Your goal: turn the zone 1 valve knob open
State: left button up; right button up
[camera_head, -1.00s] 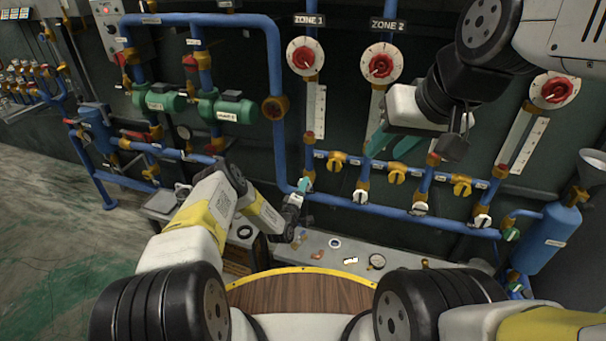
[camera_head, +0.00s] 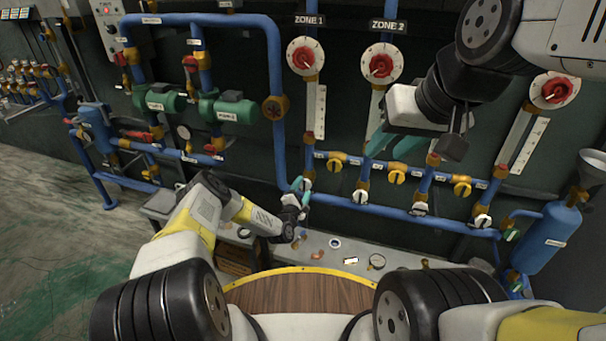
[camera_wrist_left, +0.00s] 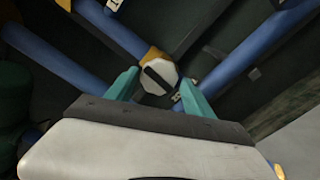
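The ZONE 1 sign (camera_head: 308,20) hangs above a round dial with a red handle (camera_head: 303,57). A pipe and scale run down from it to a small white valve knob (camera_head: 306,184) at the bottom. In the left wrist view this knob (camera_wrist_left: 158,77) is a white faceted disc with a dark diagonal bar. My left gripper (camera_head: 299,187) is at this knob, partly hiding it. The left wrist view shows its teal fingers (camera_wrist_left: 158,92) apart, on either side of the knob; I cannot tell whether they touch it. My right gripper (camera_head: 392,142) is open and empty before the ZONE 2 column.
A row of yellow knobs (camera_head: 397,177) and more white knobs (camera_head: 360,196) sit on the blue pipes to the right. Green pumps (camera_head: 235,107) are at left. A bench (camera_head: 400,262) with small parts lies below. A blue cylinder (camera_head: 548,240) stands at right.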

pick_arm(q)
jog(key=shift+o, duration=0.2)
jog(key=v, duration=0.6)
jog(key=shift+s, duration=0.4)
jog(key=shift+a+r, duration=0.1)
